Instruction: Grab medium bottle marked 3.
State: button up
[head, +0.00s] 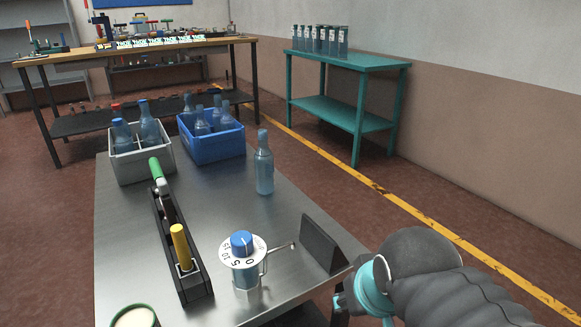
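A clear bluish glass bottle (264,172) stands upright on the metal table, right of the crates. Bottles (149,125) stand in the grey crate (146,168), one with a red top. Several more bottles (201,122) stand in the blue crate (218,150). A row of narrow bottles (318,41) with pale labels stands on the teal table. I cannot read a number 3 on any bottle, nor tell which is medium. My arm, with a dark ribbed sleeve, is at the lower right; its gripper fingers do not show.
The teal table (350,60) and a wooden workbench (130,52) stand behind.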

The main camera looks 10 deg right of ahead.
aim_at(264, 158)
jog(key=z, duration=1)
jog(key=k, duration=0.7)
jog(key=u, duration=0.65)
jog(key=i, duration=0.95)
jog(key=z, duration=0.05)
